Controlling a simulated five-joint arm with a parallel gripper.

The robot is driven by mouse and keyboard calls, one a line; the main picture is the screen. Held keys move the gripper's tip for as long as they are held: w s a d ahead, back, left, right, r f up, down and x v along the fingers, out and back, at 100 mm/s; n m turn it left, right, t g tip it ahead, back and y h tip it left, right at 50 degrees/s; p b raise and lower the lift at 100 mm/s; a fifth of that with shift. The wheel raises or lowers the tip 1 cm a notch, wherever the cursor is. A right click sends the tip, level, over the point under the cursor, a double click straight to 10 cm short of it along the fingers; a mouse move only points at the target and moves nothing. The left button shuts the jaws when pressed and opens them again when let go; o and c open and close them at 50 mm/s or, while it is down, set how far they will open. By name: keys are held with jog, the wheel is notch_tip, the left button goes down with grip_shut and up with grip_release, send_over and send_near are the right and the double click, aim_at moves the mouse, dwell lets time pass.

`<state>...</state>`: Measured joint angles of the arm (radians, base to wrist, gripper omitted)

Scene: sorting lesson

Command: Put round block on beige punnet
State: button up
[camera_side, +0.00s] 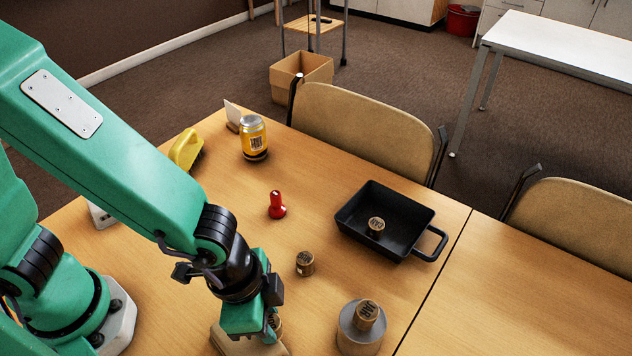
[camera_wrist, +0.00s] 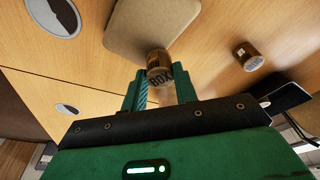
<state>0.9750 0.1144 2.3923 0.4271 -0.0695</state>
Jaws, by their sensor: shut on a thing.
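My gripper (camera_side: 270,322) is shut on a small round wooden block with dark lettering that looks like "BOX". The block (camera_wrist: 160,68) shows between the fingers in the wrist view; in the side view it is mostly hidden behind my gripper. A beige, round-cornered item (camera_wrist: 130,35), likely the beige punnet, is just beyond the block in the wrist view, and the block overlaps its edge there. In the side view the beige punnet (camera_side: 236,343) is beneath and beside my gripper, partly hidden. I cannot tell whether block and punnet touch.
Another wooden block (camera_side: 305,264) stands on the table. A black pan (camera_side: 345,224) holds one more block (camera_side: 376,228). A grey round stand (camera_side: 352,340) bears another block (camera_side: 366,314).

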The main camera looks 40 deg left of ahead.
jog(key=shift+f, duration=0.1)
jog(key=o, duration=1)
jog(key=shift+c, duration=0.2)
jog(key=v, duration=1.2)
dwell(0.3)
